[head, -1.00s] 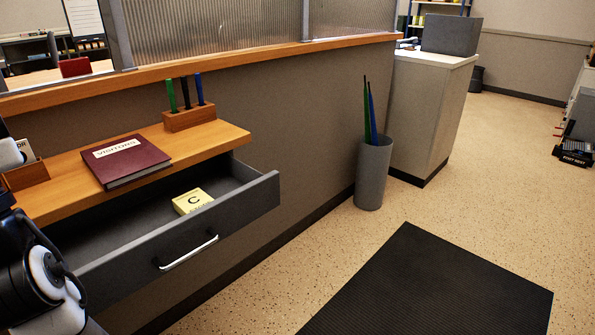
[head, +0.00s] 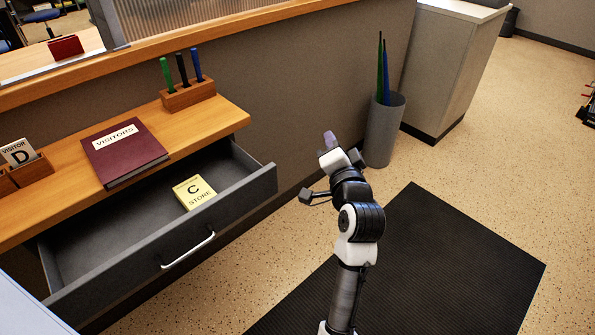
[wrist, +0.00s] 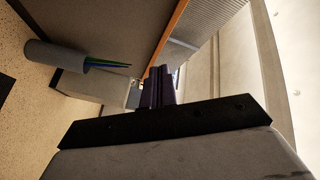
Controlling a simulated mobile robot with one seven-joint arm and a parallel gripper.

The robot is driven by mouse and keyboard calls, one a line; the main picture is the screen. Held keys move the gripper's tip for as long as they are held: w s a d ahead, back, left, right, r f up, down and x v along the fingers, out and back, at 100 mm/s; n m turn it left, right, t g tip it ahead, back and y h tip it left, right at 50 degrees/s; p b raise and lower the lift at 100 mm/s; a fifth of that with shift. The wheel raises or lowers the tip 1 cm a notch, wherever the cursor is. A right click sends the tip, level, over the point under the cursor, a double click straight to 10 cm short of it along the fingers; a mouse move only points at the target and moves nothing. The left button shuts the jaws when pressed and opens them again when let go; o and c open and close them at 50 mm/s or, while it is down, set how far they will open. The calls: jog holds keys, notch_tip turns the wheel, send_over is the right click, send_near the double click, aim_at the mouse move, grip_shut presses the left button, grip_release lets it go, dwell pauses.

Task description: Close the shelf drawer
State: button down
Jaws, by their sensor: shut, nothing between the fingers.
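The shelf drawer (head: 130,252) is dark grey and pulled well out from under the wooden shelf (head: 212,122) in the head view. Its silver bar handle (head: 188,249) is on the front panel. A yellow box marked C STORE (head: 194,191) lies inside, towards the right end. My gripper (head: 329,140) is shut and empty, raised to the right of the drawer and apart from it. In the wrist view its dark purple fingers (wrist: 158,87) are together. The drawer is not in the wrist view.
A maroon visitors book (head: 124,155), a pen block (head: 188,95) and a visitor card holder (head: 22,168) are on the shelf. A grey bin (head: 383,130) with umbrella-like sticks stands by the wall. A black mat (head: 440,260) covers open floor.

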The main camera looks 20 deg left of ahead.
notch_tip(320, 180, down, 5)
jog(key=s+d+m+g, duration=0.1)
jog(key=m+g, duration=0.1)
jog(key=m, duration=0.1)
jog(key=m+g+y+p, duration=0.2)
jog(key=m+g+y, duration=0.4)
jog(key=m, duration=0.9)
send_near(263, 188)
jog(key=p+x, duration=0.3)
jog(key=x, duration=0.4)
jog(key=shift+f, duration=0.1)
jog(key=shift+d, duration=0.1)
